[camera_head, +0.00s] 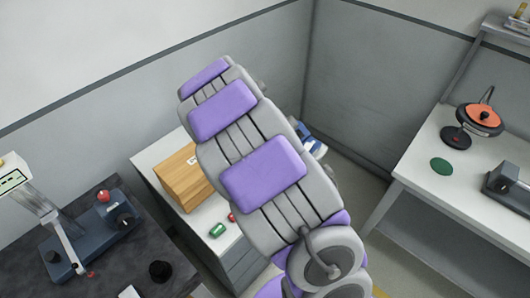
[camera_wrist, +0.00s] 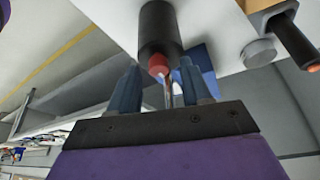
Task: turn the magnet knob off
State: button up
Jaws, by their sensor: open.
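No part can be clearly identified as the magnet knob. In the head view, a dark blue-grey device (camera_head: 92,231) on the dark left bench carries a red knob (camera_head: 103,196) and a black round knob (camera_head: 124,219). Another grey device (camera_head: 506,185) with a dark knob is cut off at the right edge. In the wrist view, my gripper (camera_wrist: 158,68) is open, with blue fingers apart. A dark cylinder (camera_wrist: 159,28) with a red tip appears between and beyond the fingers; contact cannot be told. My gripper is hidden behind my arm in the head view.
A wooden box (camera_head: 185,178) and a green item (camera_head: 217,230) sit on a white cabinet behind my arm. The right white bench (camera_head: 428,150) holds an orange-topped round device (camera_head: 479,118) and a green disc (camera_head: 441,166). Floor shows between my arm and that bench.

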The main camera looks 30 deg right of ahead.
jog(key=shift+a+r, duration=0.1)
jog(key=shift+a, duration=0.55)
jog(key=shift+c, duration=0.6)
jog(key=shift+a, duration=0.3)
jog(key=shift+c, duration=1.4)
jog(key=shift+d, duration=0.65)
grip_shut()
